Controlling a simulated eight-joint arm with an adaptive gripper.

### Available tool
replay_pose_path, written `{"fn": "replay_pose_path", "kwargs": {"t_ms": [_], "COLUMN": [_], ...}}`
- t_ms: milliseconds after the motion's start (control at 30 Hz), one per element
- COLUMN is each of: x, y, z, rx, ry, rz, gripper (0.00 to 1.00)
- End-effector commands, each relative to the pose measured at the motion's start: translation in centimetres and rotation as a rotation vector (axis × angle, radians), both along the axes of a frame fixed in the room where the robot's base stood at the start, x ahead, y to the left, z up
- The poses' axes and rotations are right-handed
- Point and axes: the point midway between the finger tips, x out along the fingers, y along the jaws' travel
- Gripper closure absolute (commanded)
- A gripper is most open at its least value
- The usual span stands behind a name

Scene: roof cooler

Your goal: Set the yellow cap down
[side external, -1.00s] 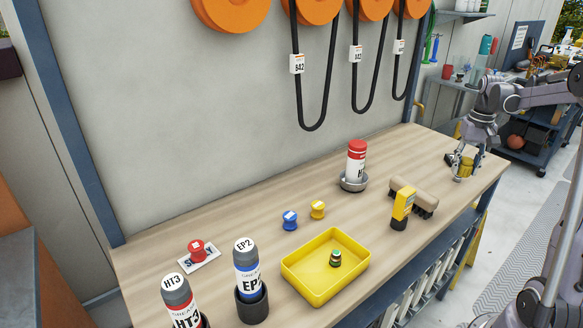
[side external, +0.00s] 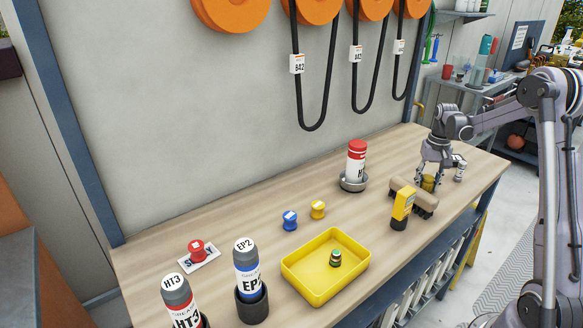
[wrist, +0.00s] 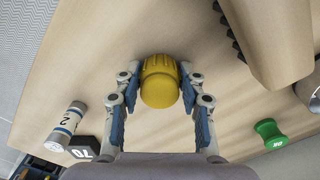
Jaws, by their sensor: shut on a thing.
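The yellow cap (side external: 428,184) is ribbed and held between the fingers of my gripper (side external: 428,179), close behind the brown brush in the side view. In the wrist view my gripper (wrist: 159,76) is shut on the cap (wrist: 160,82), one finger on each side. The cap is near the tabletop; I cannot tell whether it touches it. In the side view the brush and fingers hide part of the cap.
A red-topped can (side external: 356,163) sits left. Bare wood (side external: 255,205) shows along the wall.

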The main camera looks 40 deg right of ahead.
Motion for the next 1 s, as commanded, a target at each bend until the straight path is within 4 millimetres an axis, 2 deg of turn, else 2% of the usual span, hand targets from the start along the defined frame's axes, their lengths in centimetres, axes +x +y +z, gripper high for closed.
{"fn": "replay_pose_path", "kwargs": {"t_ms": [333, 367, 400, 433, 800, 1000], "x": [0.0, 0.0, 0.0, 0.0, 0.0, 0.0], "y": [0.0, 0.0, 0.0, 0.0, 0.0, 0.0], "z": [-0.3, -0.3, -0.3, -0.3, 0.0, 2.5], "rx": [0.000, 0.000, 0.000, 0.000, 0.000, 0.000], "ry": [0.000, 0.000, 0.000, 0.000, 0.000, 0.000], "rz": [0.000, 0.000, 0.000, 0.000, 0.000, 0.000], "gripper": [0.84, 0.54, 0.43, 0.37, 0.37, 0.37]}}
